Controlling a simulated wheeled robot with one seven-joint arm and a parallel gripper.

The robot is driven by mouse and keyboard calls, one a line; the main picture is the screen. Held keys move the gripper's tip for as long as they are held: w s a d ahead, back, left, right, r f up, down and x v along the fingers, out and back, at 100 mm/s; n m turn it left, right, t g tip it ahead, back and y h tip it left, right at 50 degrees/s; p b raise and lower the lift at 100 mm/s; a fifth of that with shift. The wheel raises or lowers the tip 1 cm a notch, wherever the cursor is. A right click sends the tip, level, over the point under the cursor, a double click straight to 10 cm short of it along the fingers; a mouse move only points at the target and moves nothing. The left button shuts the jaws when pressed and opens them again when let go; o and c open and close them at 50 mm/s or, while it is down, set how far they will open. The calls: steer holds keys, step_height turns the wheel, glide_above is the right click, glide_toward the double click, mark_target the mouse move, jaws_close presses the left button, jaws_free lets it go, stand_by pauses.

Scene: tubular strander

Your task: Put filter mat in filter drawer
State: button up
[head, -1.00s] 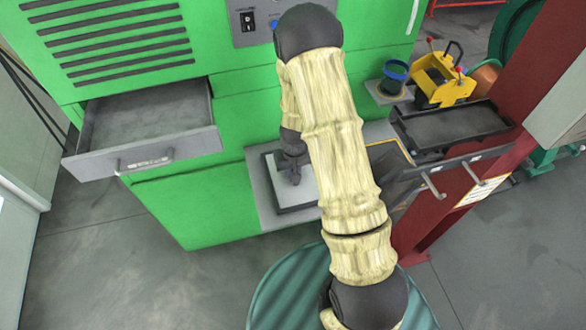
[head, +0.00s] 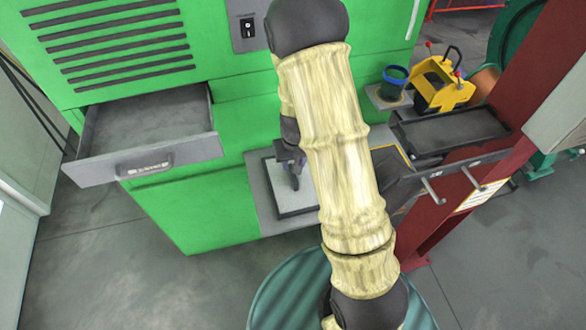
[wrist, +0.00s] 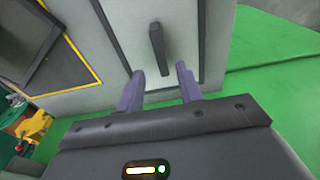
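The filter mat (head: 307,190) is a light grey panel with a dark border, lying flat on a grey shelf at the green machine's front. In the wrist view, the filter mat (wrist: 184,32) has a dark upright grip (wrist: 157,48) on it. My gripper (head: 294,178) is over the mat, partly hidden by my arm. In the wrist view, my gripper (wrist: 160,70) has its two purple fingers apart with nothing between them; the grip shows just beyond the fingertips. The filter drawer (head: 145,163) is pulled out at the left and looks empty.
A dark blue cup (head: 393,82) and a yellow tool (head: 440,85) stand behind. The drawer's top is unobstructed.

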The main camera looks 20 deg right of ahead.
mark_target(295, 177)
steer(key=r, duration=0.3)
steer(key=s+r, duration=0.1)
steer(key=r, duration=0.1)
steer(key=shift+w, duration=0.1)
stand_by(0.3)
steer(key=s+r+t, duration=0.1)
steer(key=s+r, duration=0.9)
steer(key=s, duration=0.3)
steer(key=shift+r, duration=0.4)
steer(key=shift+o, duration=0.4)
